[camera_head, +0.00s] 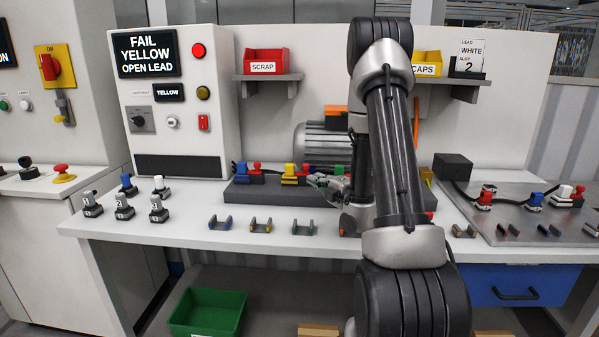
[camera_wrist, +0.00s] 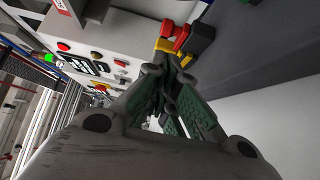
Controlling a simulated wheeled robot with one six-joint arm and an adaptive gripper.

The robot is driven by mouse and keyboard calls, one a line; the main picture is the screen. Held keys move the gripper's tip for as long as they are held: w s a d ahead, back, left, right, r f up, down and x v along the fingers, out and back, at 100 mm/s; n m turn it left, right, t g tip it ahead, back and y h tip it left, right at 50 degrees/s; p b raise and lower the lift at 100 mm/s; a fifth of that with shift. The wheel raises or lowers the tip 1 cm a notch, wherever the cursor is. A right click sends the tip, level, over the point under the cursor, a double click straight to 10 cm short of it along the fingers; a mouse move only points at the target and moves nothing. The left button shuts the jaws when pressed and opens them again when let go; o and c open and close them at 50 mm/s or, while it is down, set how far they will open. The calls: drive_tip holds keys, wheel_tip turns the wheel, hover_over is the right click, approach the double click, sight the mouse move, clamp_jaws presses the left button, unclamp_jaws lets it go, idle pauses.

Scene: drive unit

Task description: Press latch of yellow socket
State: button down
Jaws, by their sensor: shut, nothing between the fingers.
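The yellow socket (camera_head: 289,173) sits on the dark block (camera_head: 262,190) on the bench, with a red part (camera_head: 306,169) at its right. In the wrist view a yellow part (camera_wrist: 167,29) and a red part (camera_wrist: 180,40) show just beyond my fingertips; the link to the socket is likely but the view is tight. My gripper (camera_head: 318,181) is to the right of the yellow socket and close to it. In the wrist view my gripper (camera_wrist: 163,75) has its fingers together with nothing between them. Whether it touches the socket cannot be told.
A blue socket with a red part (camera_head: 247,173) stands left on the same block. My arm hides the block's right side. A grey motor (camera_head: 322,143) is behind. Small coloured clips (camera_head: 261,225) line the front. The screen (camera_head: 150,53) reads FAIL YELLOW OPEN LEAD.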

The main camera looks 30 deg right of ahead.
drive_tip(key=shift+w, duration=0.1)
drive_tip(key=w, duration=0.3)
drive_tip(key=w+a, duration=0.1)
drive_tip(key=w, duration=0.5)
drive_tip(key=shift+w+a, duration=0.2)
drive_tip(key=shift+w, duration=0.15)
